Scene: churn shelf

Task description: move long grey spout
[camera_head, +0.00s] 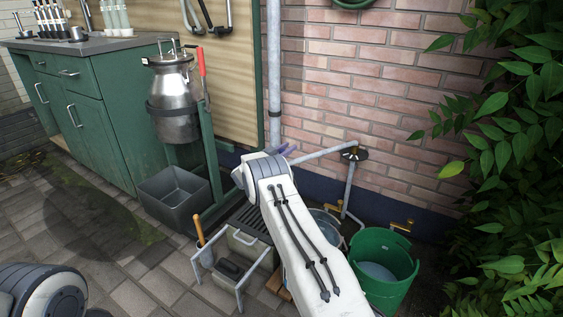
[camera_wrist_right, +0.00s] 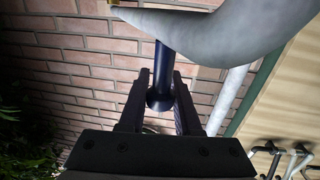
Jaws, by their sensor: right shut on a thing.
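The long grey spout (camera_head: 322,154) reaches left from a dark wall fitting (camera_head: 354,153) on the brick wall in the head view. Its near end runs behind my right arm. In the right wrist view, the spout (camera_wrist_right: 225,35) shows large and curved across the top. A dark rod with a rounded end (camera_wrist_right: 163,65) hangs from it. My right gripper (camera_wrist_right: 160,88) has one finger on each side of this rod and is shut on it. In the head view my right wrist hides most of the gripper. My left gripper is out of view; only part of my left arm shows.
A green bucket (camera_head: 395,281) and a metal pail (camera_head: 323,222) stand below the spout, beside brass taps. A grey bin (camera_head: 172,197), a small grey tub (camera_head: 247,243) and a steel churn (camera_head: 173,95) are to the left. Leaves fill the right side. Bare paving lies front left.

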